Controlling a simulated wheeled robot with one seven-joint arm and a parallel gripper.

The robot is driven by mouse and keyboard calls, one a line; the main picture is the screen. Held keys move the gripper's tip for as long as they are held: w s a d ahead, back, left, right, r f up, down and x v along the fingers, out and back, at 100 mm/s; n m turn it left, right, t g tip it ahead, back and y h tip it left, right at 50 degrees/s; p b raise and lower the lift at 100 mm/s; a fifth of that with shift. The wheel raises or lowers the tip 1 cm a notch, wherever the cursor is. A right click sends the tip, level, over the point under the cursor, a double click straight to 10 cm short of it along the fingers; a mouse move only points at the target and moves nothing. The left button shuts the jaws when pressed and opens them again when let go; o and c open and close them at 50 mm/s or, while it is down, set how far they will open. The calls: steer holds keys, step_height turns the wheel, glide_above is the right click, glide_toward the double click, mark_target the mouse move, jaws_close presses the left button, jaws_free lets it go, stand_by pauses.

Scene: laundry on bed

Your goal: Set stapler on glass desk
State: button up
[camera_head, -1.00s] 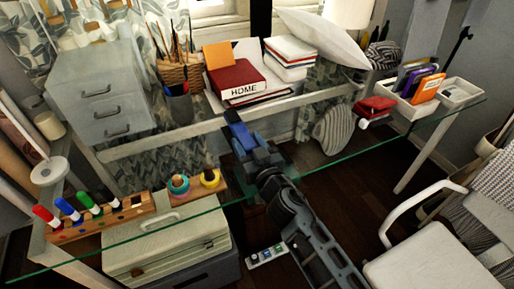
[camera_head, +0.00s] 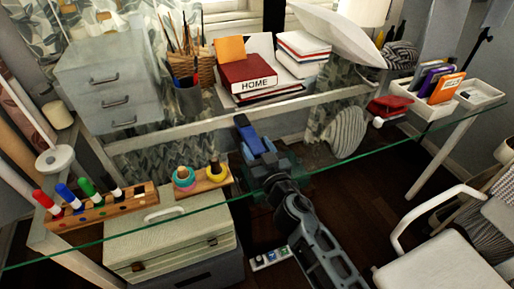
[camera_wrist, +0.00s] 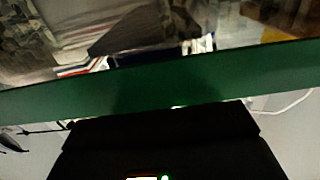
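The glass desk (camera_head: 330,158) spans the head view as a clear sheet with a green front edge. The edge fills a broad green band (camera_wrist: 160,80) across the wrist view. My gripper (camera_head: 255,142) is at the middle of this edge, right of the wooden ring toy. A blue, elongated piece shows at its tip; I cannot tell whether it is a stapler or part of the gripper. The fingers are not distinct. A large dark block fills the bottom of the wrist view and cannot be identified. No stapler can be clearly made out elsewhere.
A marker rack (camera_head: 100,208) and ring toy (camera_head: 200,180) stand at the desk's left front. Grey drawers (camera_head: 110,85), a pencil cup (camera_head: 188,98) and books (camera_head: 247,77) line the back. White trays (camera_head: 428,105) are right. A white chair (camera_head: 432,255) stands front right.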

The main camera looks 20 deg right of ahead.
steer(key=o, duration=0.4)
steer(key=shift+r, duration=0.1)
steer(key=s+b, duration=0.2)
steer(key=s, duration=1)
steer(key=shift+s, duration=0.1)
steer(key=s+f+g, duration=0.1)
steer(key=s+f, duration=0.2)
steer(key=s, duration=0.8)
steer(key=s+d+r, duration=0.1)
steer(key=s+r, duration=0.2)
steer(key=s, duration=0.5)
steer(key=s+r+g, duration=0.1)
steer(key=s+r, duration=0.2)
steer(key=s, duration=0.5)
steer(key=s+d+r+g, duration=0.1)
steer(key=s+r, duration=0.2)
steer(key=s, duration=0.5)
steer(key=shift+s+d+r, duration=0.2)
steer(key=shift+d+r, duration=0.1)
steer(key=shift+d, duration=0.05)
